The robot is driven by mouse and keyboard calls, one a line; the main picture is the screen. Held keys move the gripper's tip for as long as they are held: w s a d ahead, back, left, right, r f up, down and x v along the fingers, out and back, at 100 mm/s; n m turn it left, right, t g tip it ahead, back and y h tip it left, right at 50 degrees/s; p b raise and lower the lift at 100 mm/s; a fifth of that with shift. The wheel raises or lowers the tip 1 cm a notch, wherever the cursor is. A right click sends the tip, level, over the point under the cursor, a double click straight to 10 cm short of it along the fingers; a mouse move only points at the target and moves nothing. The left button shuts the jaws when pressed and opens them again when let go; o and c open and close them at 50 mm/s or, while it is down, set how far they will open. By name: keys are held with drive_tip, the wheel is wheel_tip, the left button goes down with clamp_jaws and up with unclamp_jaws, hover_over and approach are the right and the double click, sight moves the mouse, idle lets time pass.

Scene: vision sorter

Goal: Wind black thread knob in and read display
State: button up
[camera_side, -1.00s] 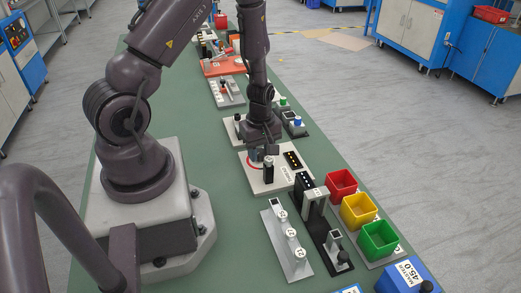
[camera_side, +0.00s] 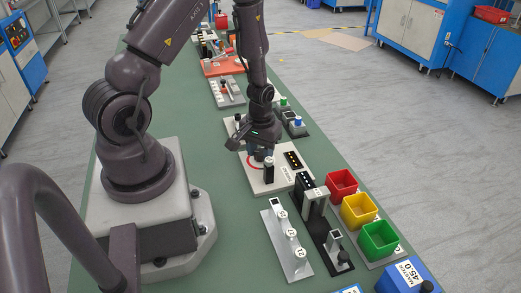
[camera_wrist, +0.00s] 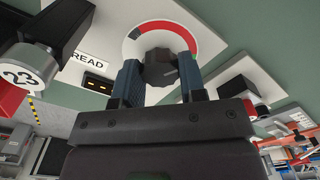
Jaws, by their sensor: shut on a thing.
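The black knob (camera_wrist: 160,70) sits in the middle of a white dial ring with a red arc (camera_wrist: 181,32) in the wrist view. My gripper (camera_wrist: 159,72) has its two blue fingers on either side of the knob and is shut on it. In the side view my gripper (camera_side: 261,152) points down at the white plate (camera_side: 262,186), and the knob is hidden behind the fingers. The dark display (camera_side: 293,160) is on the plate's right part. In the wrist view the display (camera_wrist: 98,84) shows amber marks beside a READ label (camera_wrist: 88,58); I cannot read a value.
A black upright part (camera_side: 268,172) stands close in front of my fingers. A dark gauge stand (camera_side: 319,208) and a silver strip with numbered white discs (camera_side: 287,242) are nearer the camera. Red (camera_side: 341,184), yellow (camera_side: 358,210) and green (camera_side: 378,239) bins stand at the right.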

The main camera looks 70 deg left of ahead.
sight(260, 152)
drive_tip(key=m, duration=0.5)
drive_tip(key=shift+a+m, duration=0.1)
drive_tip(key=shift+m, duration=0.2)
drive_tip(key=m, duration=0.5)
drive_tip(key=shift+m, duration=0.3)
drive_tip(key=o, duration=0.9)
drive_tip(key=shift+o, duration=0.2)
wheel_tip(260, 152, up, 13)
idle(0.6)
